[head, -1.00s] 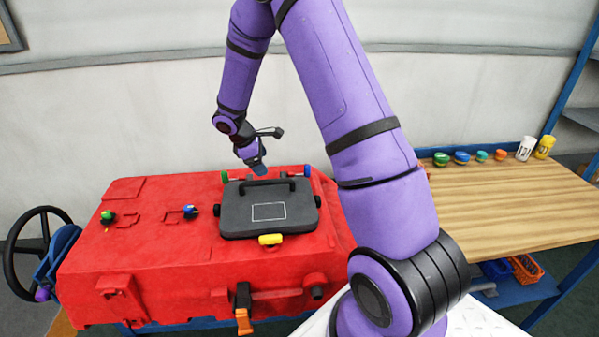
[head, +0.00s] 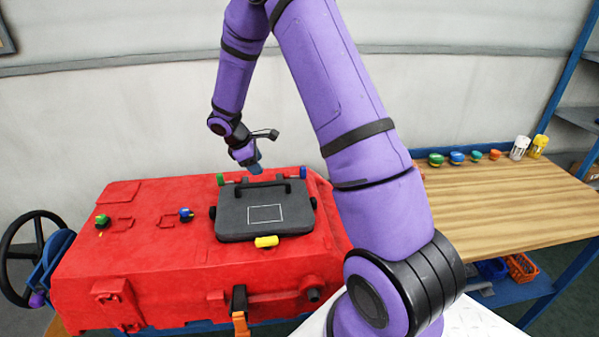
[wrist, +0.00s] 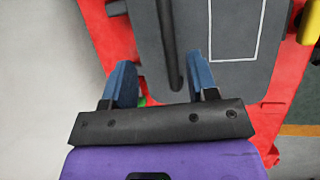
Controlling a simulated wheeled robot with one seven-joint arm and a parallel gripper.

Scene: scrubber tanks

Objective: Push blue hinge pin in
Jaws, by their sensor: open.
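The blue hinge pin (head: 303,172) shows at the back right corner of the dark grey lid (head: 235,222) on the red tank. A green hinge pin (head: 220,179) shows at the lid's back left corner. My gripper (head: 255,168) is above the back edge of the lid, between the two pins and apart from the blue one. In the wrist view my gripper (wrist: 162,80) is open, with its blue fingers wide apart. The lid's black handle (wrist: 167,45) runs up from between them, and a bit of green shows below. I cannot make out the blue pin in the wrist view.
A yellow latch (head: 266,241) sits at the lid's front. Green (head: 101,219) and blue (head: 186,214) knobs stand on the tank's left half. A black handwheel (head: 30,250) is at far left. The wooden bench (head: 500,205) at right holds several coloured caps and two bottles.

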